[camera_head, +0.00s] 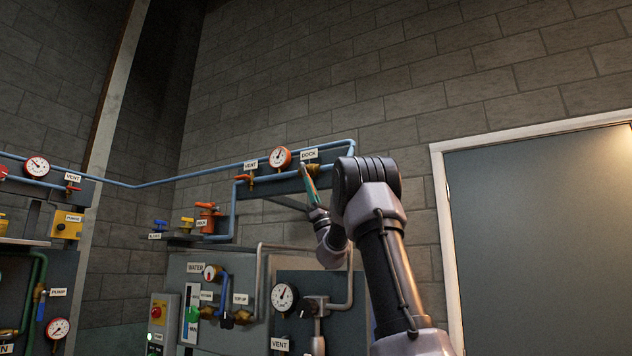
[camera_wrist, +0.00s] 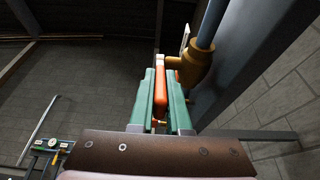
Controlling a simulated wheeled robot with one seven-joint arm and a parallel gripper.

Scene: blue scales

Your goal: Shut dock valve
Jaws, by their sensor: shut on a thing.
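The dock valve sits under the DOCK label (camera_head: 309,155) at the right end of the upper blue pipe. In the wrist view it has a brass body (camera_wrist: 201,68) on a blue-grey pipe and an orange lever (camera_wrist: 160,78). My gripper (camera_head: 309,187) reaches up just below the label. In the wrist view the green fingers of my gripper (camera_wrist: 161,100) are shut on the orange lever, one on each side. In the head view the fingers hide most of the lever, so its exact angle is hard to tell.
A round gauge (camera_head: 280,158) and a VENT valve with an orange lever (camera_head: 242,177) stand just left. Below are more pipes, a WATER panel (camera_head: 196,267) and a lower gauge (camera_head: 284,297). A grey door (camera_head: 545,230) is at the right.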

